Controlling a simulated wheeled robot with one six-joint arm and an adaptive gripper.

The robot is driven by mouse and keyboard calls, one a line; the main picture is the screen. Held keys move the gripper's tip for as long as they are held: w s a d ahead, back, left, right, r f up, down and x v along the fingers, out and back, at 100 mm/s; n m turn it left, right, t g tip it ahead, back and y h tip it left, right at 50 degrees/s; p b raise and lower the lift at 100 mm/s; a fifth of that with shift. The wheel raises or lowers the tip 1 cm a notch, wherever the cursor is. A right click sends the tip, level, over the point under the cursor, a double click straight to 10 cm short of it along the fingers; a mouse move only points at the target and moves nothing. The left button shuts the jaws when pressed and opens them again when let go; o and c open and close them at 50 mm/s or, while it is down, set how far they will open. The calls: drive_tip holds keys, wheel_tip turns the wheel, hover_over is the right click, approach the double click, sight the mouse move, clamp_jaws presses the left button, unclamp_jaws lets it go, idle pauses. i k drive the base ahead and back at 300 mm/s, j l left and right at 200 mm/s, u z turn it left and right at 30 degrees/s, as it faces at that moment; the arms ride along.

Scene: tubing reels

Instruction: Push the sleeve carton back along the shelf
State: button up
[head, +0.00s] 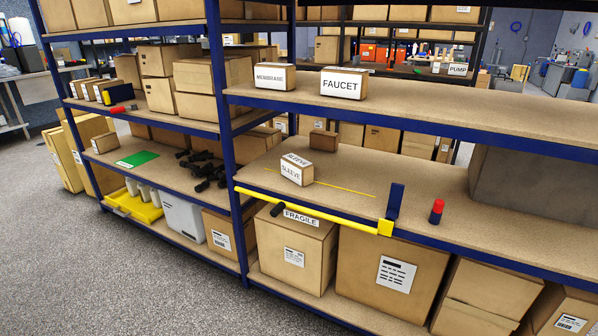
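The sleeve carton (292,174) is a small box with white faces marked SLEEVE and brown edges. It stands on the middle shelf (420,190) of the right bay, left of the shelf's middle and near the front. It sits turned at an angle, over or beside a thin yellow line (345,187) that runs along the shelf; its base hides part of that area. My gripper is not in view.
A plain brown box (323,140) stands behind the carton. A yellow bar (320,212) runs along the front edge to a blue upright plate (394,202). A red-topped dark cylinder (437,212) and a large grey box (530,190) stand right. FAUCET (343,83) and MEMBRANE (271,76) cartons sit above.

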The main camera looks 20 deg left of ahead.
sight(298, 170)
drive_tip(key=i+j, duration=0.1)
drive_tip(key=j, duration=0.65)
drive_tip(key=i+j, duration=0.15)
drive_tip(key=j, duration=0.6)
drive_tip(key=i+j+z, duration=0.1)
drive_tip(key=j, duration=0.65)
drive_tip(key=i+j, duration=0.1)
drive_tip(key=j, duration=0.65)
drive_tip(key=i+j, duration=0.1)
drive_tip(key=j, duration=0.65)
drive_tip(key=z, duration=0.05)
